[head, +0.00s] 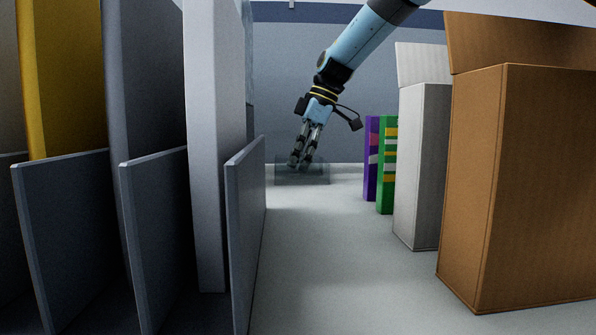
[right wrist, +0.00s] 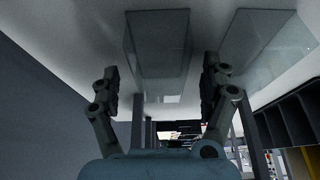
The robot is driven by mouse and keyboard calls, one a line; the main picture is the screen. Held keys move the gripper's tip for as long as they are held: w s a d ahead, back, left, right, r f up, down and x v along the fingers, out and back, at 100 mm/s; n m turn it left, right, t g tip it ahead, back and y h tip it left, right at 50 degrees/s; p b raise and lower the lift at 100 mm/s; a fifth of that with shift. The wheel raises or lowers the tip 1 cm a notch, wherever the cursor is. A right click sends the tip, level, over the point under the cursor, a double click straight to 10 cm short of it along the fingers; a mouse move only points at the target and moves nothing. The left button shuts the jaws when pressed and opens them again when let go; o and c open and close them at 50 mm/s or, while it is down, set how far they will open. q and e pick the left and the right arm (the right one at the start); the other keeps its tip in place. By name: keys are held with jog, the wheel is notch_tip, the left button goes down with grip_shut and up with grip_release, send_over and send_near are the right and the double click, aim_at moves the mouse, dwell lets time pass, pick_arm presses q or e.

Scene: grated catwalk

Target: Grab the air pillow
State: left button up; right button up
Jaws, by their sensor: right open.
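The air pillow (head: 316,178) looks like a low, clear, see-through block on the pale surface at the far end of the aisle in the head view. In the right wrist view it appears as a clear shape (right wrist: 158,45) ahead of and between the fingers. My right gripper (head: 300,164) reaches down from the upper right, with its fingertips at the pillow in the head view. In the wrist view the fingers (right wrist: 160,80) are wide apart with nothing held between them. Whether they touch the pillow cannot be told. My left gripper is out of view.
Tall grey and yellow panels in upright dividers (head: 245,220) line the left. An open brown carton (head: 520,180), a whitish carton (head: 420,165), and green (head: 386,165) and purple (head: 371,155) boxes line the right. The aisle between is clear. Another clear shape (right wrist: 262,45) stands right in the wrist view.

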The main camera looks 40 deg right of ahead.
jog(key=shift+f, duration=0.25)
dwell(0.5)
jog(key=c, duration=0.8)
